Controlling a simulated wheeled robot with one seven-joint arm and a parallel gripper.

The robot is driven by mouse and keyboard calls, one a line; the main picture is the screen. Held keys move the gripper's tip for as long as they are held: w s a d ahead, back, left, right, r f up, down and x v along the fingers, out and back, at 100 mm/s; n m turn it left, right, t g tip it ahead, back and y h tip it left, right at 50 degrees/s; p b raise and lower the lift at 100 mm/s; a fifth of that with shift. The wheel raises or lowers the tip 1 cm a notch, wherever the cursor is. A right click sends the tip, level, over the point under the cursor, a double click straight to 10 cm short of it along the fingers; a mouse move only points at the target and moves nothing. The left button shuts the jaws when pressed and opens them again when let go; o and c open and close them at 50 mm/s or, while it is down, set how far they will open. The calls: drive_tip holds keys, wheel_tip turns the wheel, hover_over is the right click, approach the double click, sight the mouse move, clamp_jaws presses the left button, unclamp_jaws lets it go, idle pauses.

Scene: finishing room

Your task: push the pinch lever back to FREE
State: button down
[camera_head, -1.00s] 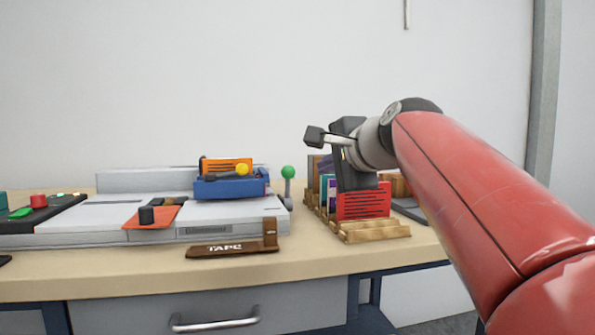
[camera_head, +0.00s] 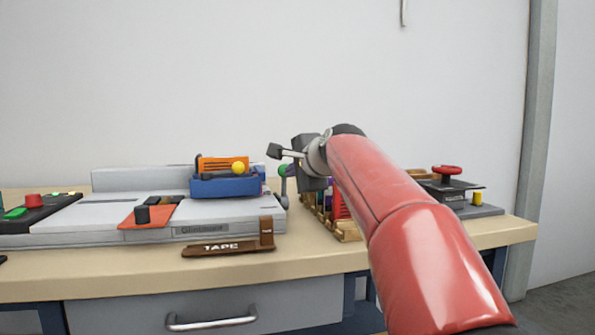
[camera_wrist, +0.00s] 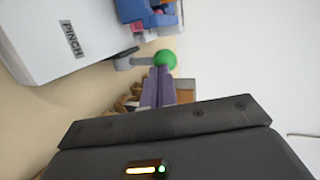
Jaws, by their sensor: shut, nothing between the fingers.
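The pinch lever (camera_head: 285,183) is a grey stalk with a green ball knob (camera_head: 284,169) at the right end of the grey machine (camera_head: 235,215). In the wrist view the green knob (camera_wrist: 166,58) is just beyond my fingertips, near a PINCH label (camera_wrist: 74,41). My gripper (camera_wrist: 160,69) is shut and empty, its two fingers side by side. I cannot tell whether the tips touch the knob. In the head view my gripper body is just right of the knob, and the fingertips are hidden. No FREE mark is readable.
A rack of upright books (camera_head: 346,230) stands close beneath and right of my gripper. A blue tray (camera_head: 225,186) sits on the machine. A brown TAPE holder (camera_head: 225,247) lies in front. A red-handled device (camera_head: 447,170) stands at the bench's right end.

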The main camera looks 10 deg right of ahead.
drive_tip(key=shift+r, duration=0.1)
drive_tip(key=shift+w+r+g+p, duration=0.2)
drive_tip(key=shift+g+p, duration=0.1)
drive_tip(key=shift+p, duration=0.9)
